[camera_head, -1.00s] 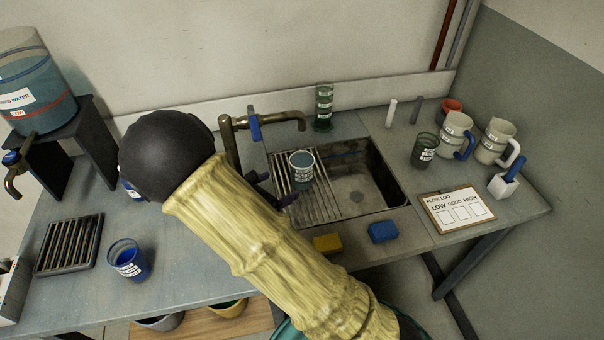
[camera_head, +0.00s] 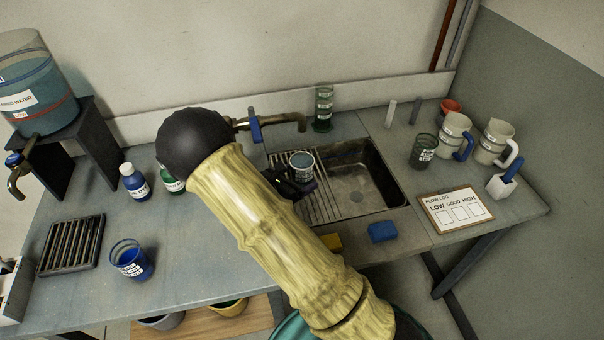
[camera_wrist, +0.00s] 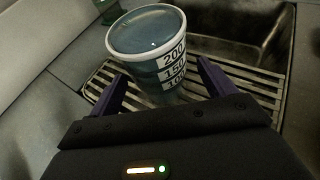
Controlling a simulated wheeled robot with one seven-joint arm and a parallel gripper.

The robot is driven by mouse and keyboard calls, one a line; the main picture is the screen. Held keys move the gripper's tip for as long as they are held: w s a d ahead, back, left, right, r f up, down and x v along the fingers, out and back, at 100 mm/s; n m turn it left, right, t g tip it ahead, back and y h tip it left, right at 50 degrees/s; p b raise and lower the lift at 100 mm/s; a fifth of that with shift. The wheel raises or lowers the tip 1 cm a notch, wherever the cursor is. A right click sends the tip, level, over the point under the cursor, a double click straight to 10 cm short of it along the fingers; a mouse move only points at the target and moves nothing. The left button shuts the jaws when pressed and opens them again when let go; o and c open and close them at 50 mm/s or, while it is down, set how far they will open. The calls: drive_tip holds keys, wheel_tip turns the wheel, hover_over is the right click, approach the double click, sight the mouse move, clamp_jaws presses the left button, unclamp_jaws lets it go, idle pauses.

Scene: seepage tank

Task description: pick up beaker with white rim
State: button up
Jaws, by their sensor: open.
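The beaker with the white rim (camera_head: 302,162) stands upright on the slatted rack at the sink's left side. In the wrist view the beaker (camera_wrist: 148,45) shows a pale rim, grey-blue contents and black-and-white volume labels. My gripper (camera_wrist: 160,88) is open, with its two purple fingers on either side of the beaker's lower part. I cannot tell whether either finger touches it. In the head view my gripper (camera_head: 297,187) is dark and partly hidden behind my arm, just in front of the beaker.
The sink basin (camera_head: 385,185) lies to the right, with a brass tap (camera_head: 285,120) behind the rack. A green cylinder (camera_head: 324,108) stands behind. Yellow (camera_head: 331,242) and blue (camera_head: 382,232) sponges lie in front. A blue beaker (camera_head: 131,260) stands at left.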

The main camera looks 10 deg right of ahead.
drive_tip(key=x, duration=0.3)
drive_tip(key=shift+a, duration=0.1)
drive_tip(key=shift+r, duration=0.1)
drive_tip(key=shift+c, duration=0.2)
drive_tip(key=c, duration=1.4)
drive_tip(key=shift+o, duration=0.2)
drive_tip(key=shift+r, duration=0.3)
wheel_tip(320, 180, up, 9)
drive_tip(key=shift+r, duration=0.2)
drive_tip(key=shift+s, duration=0.15)
idle(0.7)
